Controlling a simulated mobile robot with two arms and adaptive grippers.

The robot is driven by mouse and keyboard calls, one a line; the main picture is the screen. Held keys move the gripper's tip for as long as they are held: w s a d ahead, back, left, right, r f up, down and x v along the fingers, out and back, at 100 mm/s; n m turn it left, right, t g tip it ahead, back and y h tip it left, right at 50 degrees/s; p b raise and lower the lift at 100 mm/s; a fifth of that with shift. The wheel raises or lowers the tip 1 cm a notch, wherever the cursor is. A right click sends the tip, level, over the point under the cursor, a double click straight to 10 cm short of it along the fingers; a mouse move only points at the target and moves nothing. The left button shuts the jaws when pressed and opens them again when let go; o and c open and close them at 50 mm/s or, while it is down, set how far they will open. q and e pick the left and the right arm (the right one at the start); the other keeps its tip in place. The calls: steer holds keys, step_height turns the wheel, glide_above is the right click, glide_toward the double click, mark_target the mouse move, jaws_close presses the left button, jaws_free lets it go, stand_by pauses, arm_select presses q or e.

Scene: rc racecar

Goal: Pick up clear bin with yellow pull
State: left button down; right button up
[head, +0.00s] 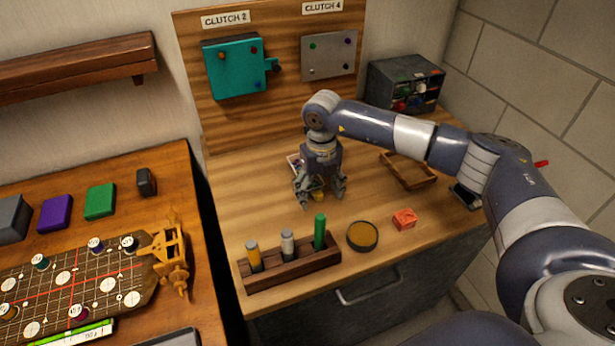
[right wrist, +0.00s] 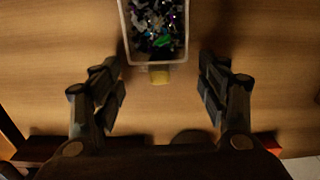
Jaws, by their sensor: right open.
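The clear bin (right wrist: 126,38) shows at the top of the right wrist view, with small dark, blue and green pieces inside. Its yellow pull (right wrist: 159,75) is on the side facing my right gripper. In the head view the bin (head: 293,160) is mostly hidden behind my right gripper, and a bit of the yellow pull (head: 318,196) shows between the fingers. My right gripper (head: 319,198) points down over the wooden bench, open. In the right wrist view its fingers (right wrist: 160,88) are apart on either side of the pull, not touching it. My left gripper is not in view.
A wooden rack with several cylinders (head: 290,264), a round dark-rimmed dish (head: 362,236) and a red block (head: 404,219) stand in front. A wooden tray (head: 408,183) lies to the right. A drawer cabinet (head: 404,82) and the clutch board (head: 270,125) stand behind.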

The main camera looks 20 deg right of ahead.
steer(key=shift+c, duration=0.5)
steer(key=c, duration=1.2)
steer(key=shift+o, duration=0.2)
steer(key=shift+r, duration=0.1)
